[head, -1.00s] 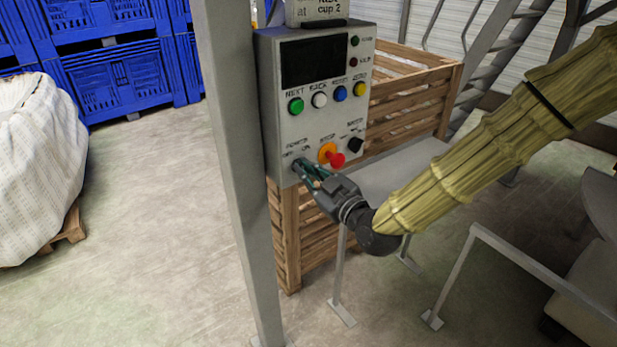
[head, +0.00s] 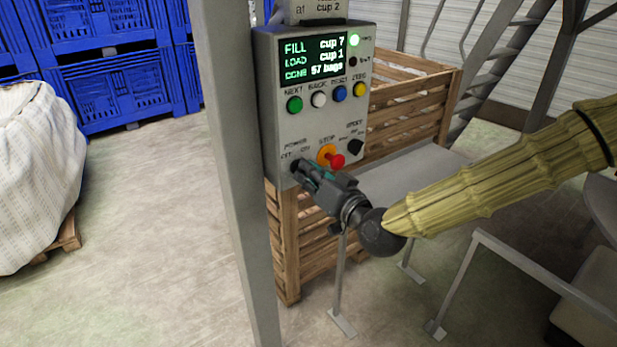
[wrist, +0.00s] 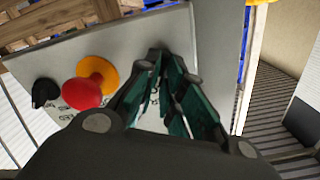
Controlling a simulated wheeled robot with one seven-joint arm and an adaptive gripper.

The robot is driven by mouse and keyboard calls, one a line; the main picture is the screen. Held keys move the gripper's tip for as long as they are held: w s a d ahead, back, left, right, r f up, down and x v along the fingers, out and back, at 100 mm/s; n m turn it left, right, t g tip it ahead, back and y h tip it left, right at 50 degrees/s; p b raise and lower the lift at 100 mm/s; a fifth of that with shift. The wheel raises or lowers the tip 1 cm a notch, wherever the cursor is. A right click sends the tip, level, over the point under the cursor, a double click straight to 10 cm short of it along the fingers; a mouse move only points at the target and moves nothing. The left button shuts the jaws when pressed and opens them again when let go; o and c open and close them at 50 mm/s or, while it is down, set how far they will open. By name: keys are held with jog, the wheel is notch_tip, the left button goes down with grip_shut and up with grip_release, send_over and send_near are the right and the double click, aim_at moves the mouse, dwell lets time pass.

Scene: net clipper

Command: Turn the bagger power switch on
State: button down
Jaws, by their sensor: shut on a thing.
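The grey control box (head: 262,110) hangs on a post in the head view. Its screen (head: 314,60) is lit with green and white text, and a green lamp (head: 354,40) glows beside it. The power switch sits at the box's lower left under the "POWER" label (head: 296,146); my gripper mostly hides it. My gripper (head: 302,170) is at that switch, its fingers closed on it. In the wrist view the fingertips (wrist: 170,62) come together against the panel (wrist: 200,30), and the switch itself is hidden between them.
A red stop button on an orange base (head: 330,157) is just right of my gripper. A black knob (head: 356,147) is further right. Green (head: 294,104), white, blue and yellow buttons run above. A wooden crate (head: 410,110) stands behind, and a metal post (head: 235,170) is left.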

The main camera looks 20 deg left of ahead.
jog(key=shift+m+b, duration=0.35)
jog(key=shift+m, duration=1.25)
jog(key=c, duration=1.5)
grip_release()
jog(key=shift+c, duration=0.2)
jog(key=v, duration=1.2)
jog(key=shift+f, duration=0.1)
